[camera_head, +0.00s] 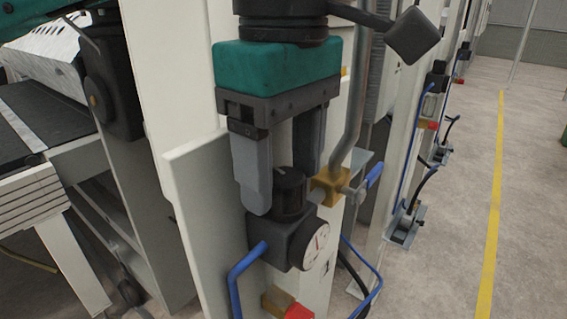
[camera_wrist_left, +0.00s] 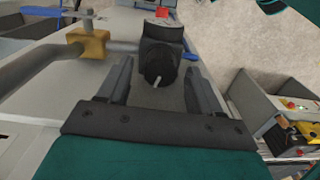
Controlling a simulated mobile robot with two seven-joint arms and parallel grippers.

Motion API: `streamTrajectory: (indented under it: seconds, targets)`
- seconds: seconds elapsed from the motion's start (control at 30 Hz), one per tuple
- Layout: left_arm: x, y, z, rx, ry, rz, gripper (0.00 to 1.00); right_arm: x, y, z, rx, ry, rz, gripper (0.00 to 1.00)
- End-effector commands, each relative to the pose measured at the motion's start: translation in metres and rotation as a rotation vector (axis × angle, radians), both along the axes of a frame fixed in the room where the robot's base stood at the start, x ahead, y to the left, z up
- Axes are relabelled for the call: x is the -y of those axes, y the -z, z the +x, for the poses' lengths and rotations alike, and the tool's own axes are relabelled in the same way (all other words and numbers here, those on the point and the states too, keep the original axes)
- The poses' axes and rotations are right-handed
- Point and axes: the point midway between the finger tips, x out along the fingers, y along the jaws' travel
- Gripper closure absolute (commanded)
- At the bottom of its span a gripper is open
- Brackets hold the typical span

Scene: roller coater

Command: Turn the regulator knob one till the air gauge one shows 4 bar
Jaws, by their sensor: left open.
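The black regulator knob (camera_head: 290,188) stands on top of a dark regulator body (camera_head: 285,238), with the round white air gauge (camera_head: 317,246) on its front. The gauge's needle is too small to read. My left gripper (camera_head: 285,195) points down over the knob, with one finger on each side of it. In the left wrist view the knob (camera_wrist_left: 158,68), with a white mark on it, lies just beyond and between the open fingertips (camera_wrist_left: 157,72). Gaps show on both sides there. My right gripper is in neither view.
A brass fitting (camera_head: 330,187) with a grey pipe and a blue-handled valve (camera_head: 374,174) sit close at the right. Blue hoses (camera_head: 243,272) and a red-ended brass part (camera_head: 290,306) are below. Machine panels stand at the left; open floor lies right.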

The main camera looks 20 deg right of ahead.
Motion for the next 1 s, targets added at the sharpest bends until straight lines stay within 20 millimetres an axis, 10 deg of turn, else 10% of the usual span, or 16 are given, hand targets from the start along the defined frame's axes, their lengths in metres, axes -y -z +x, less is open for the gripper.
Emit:
streamTrajectory:
  seconds: [0.37, 1.0]
  targets:
    - [0.0001, 0.0054, 0.0000, 0.001, 0.000, -0.001, 0.36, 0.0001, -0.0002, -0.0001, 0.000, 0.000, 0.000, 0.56]
    - [0.0002, 0.0052, -0.0002, 0.001, -0.002, -0.001, 0.91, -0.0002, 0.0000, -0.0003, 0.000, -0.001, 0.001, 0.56]
